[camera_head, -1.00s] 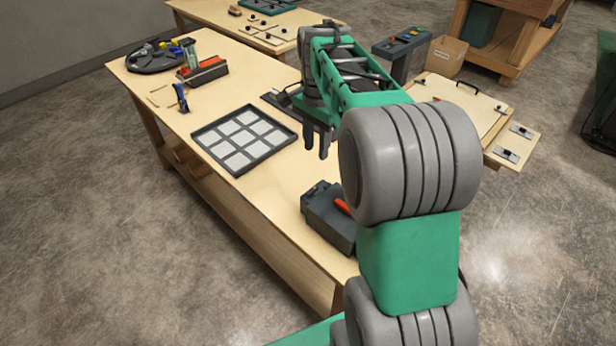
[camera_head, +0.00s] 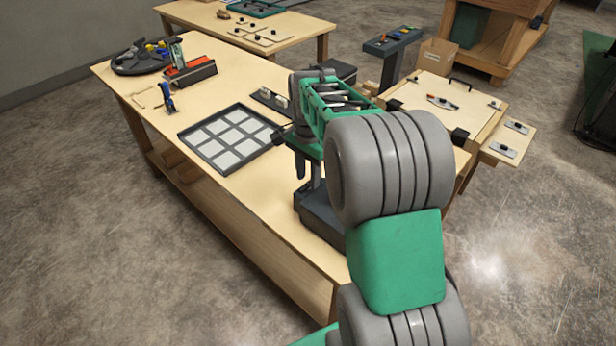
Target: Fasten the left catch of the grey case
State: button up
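A dark grey case (camera_head: 318,217) sits near the front right edge of the long wooden table. It is partly hidden behind my arm, and I cannot make out its catches in this view. My gripper (camera_head: 308,172) points down just above and behind the case, with its two fingers a little apart. It looks empty. I cannot tell whether a fingertip touches the case.
A tray of pale squares (camera_head: 185,141) lies left of my gripper. A red and grey block (camera_head: 190,73) and a round dark tray (camera_head: 125,66) stand at the far left. A board with a handle (camera_head: 425,92) is to the right. Bare tabletop lies left of the case.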

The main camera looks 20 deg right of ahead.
jog(key=shift+f, duration=0.55)
grip_shut()
